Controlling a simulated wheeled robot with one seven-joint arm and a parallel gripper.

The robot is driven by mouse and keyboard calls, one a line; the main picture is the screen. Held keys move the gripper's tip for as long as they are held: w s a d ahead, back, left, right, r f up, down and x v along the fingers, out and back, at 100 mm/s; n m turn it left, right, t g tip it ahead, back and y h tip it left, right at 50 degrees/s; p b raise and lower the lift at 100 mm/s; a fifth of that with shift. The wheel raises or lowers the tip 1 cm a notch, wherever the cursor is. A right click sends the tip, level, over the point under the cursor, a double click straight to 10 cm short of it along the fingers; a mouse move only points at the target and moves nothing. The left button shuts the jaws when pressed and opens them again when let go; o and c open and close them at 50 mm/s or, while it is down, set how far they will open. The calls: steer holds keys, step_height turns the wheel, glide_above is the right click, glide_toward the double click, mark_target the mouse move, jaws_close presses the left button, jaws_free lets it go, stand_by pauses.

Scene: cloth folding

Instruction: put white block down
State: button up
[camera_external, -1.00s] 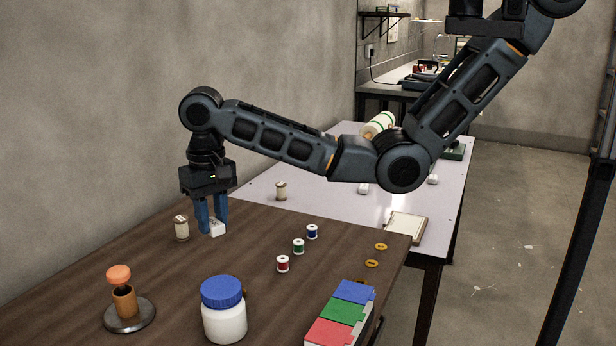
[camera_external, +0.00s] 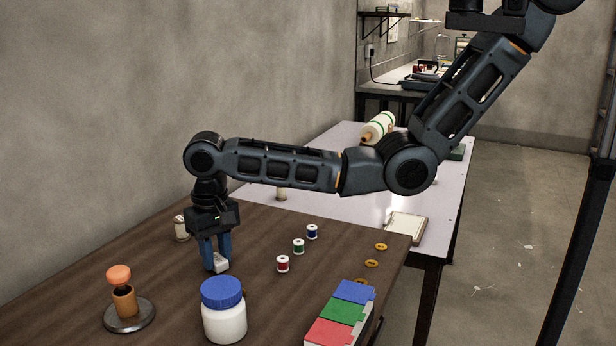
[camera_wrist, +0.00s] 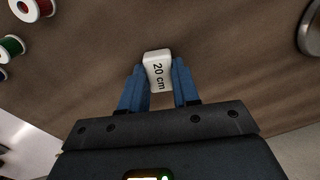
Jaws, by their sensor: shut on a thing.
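The white block (camera_external: 221,264) is between the blue fingers of my gripper (camera_external: 216,262), low over the brown table (camera_external: 330,240). In the wrist view the white block (camera_wrist: 158,72) shows the print "20 cm", and the blue fingers of my gripper (camera_wrist: 159,86) close on its two sides. I cannot tell whether the block's underside touches the table.
A white jar with a blue lid (camera_external: 223,310) stands in front of the gripper. Red, green and blue thread spools (camera_external: 298,246) stand to the right. A cream spool (camera_external: 181,228) is just behind left. A stand with an orange knob (camera_external: 120,290) is front left.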

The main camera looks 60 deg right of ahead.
mark_target(217, 259)
steer(key=shift+f, duration=0.15)
steer(key=o, duration=1)
steer(key=shift+r+p, duration=0.75)
steer(key=shift+r, duration=5.45)
